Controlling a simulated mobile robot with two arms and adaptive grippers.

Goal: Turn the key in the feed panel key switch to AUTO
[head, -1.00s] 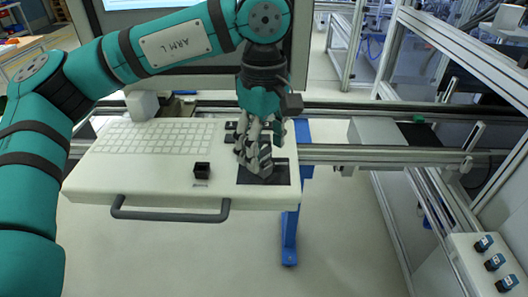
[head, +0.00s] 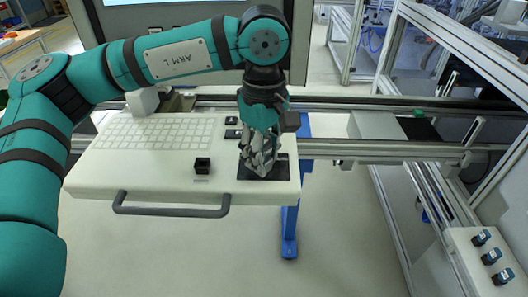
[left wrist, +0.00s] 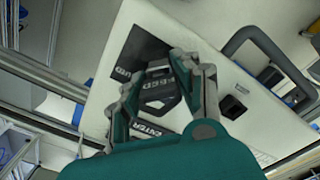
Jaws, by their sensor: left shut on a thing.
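The feed panel (head: 135,185) is a white console with a grey front handle. A black plate (head: 247,173) lies at its right front corner. My left gripper (head: 262,165) points down over this plate, its fingers hiding the middle of it. In the left wrist view the black plate (left wrist: 147,48) has white lettering, partly covered by the fingers. My left gripper (left wrist: 172,88) is shut on a small dark piece, apparently the key; its turned position cannot be read. My right gripper is not in view.
A small black block (head: 202,167) stands on the panel left of the gripper. White keys (head: 150,135) cover the panel's left back, and dark buttons (head: 232,121) sit behind the gripper. Rails run behind. A box with blue knobs (head: 481,238) is at lower right.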

